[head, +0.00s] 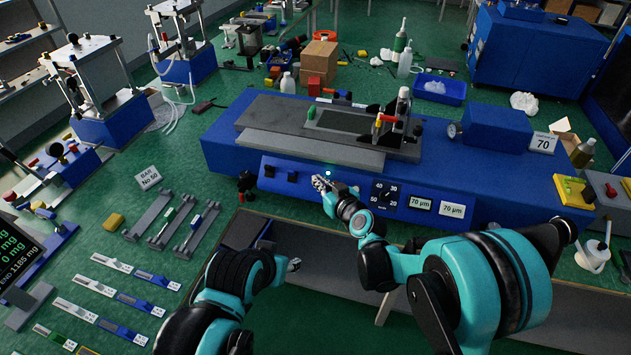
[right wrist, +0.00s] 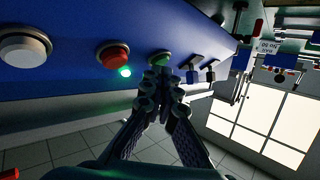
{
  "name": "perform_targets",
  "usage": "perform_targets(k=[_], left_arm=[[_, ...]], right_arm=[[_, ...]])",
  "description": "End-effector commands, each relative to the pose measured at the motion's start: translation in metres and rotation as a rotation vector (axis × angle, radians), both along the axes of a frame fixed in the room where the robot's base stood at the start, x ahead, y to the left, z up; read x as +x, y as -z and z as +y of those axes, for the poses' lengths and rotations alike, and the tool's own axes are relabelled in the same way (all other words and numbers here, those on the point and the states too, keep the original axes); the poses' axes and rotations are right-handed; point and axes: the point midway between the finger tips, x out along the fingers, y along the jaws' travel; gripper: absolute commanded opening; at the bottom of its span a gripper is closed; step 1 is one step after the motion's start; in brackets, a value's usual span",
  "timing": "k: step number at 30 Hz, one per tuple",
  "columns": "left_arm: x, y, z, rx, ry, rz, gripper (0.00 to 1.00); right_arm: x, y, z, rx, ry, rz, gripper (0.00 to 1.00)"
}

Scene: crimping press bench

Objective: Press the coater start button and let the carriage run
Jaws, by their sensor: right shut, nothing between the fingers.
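The coater is a long blue machine (head: 230,150) across the middle of the bench. Its carriage (head: 400,128), with dark brackets and a red handle, stands toward the right of the flat bed (head: 340,119). My right gripper (head: 321,183) is shut and empty at the front panel. In the right wrist view its closed fingertips (right wrist: 160,82) are at a green button (right wrist: 160,57) and cover its lower edge; I cannot tell whether they touch it. A red button (right wrist: 113,54) sits beside it, with a lit green lamp (right wrist: 125,72). My left gripper (head: 293,264) hangs low, its jaws unclear.
The panel also has a dial (head: 384,194) and toggle switches (right wrist: 198,70). Several bars on stands (head: 172,222) lie left of the coater. Bottles, boxes and a blue tray (head: 440,90) stand behind.

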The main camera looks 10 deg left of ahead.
Motion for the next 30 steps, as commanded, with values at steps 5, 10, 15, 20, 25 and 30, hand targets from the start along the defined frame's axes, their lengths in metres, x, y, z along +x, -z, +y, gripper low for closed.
perform_targets(k=[5,10,15,20,25,30], left_arm=[[0.000,0.000,0.000,0.000,0.000,0.000,0.44],[0.000,-0.003,0.000,0.000,0.000,0.000,0.44],[0.000,-0.011,0.000,0.000,0.000,0.000,0.44],[0.000,-0.019,0.000,0.000,0.000,0.000,0.44],[0.000,-0.025,0.000,0.000,0.000,0.000,0.44],[0.000,-0.026,0.000,0.000,0.000,0.000,0.44]], right_arm=[[0.000,-0.001,0.000,0.000,0.001,-0.001,0.00],[-0.004,-0.005,0.000,0.001,0.000,-0.001,0.00],[-0.017,-0.019,0.001,0.001,0.000,-0.001,0.00],[-0.028,-0.031,0.001,0.001,0.000,-0.001,0.00],[-0.040,-0.041,0.002,0.001,0.000,-0.001,0.00],[-0.043,-0.044,0.002,0.001,0.000,-0.001,0.00]])
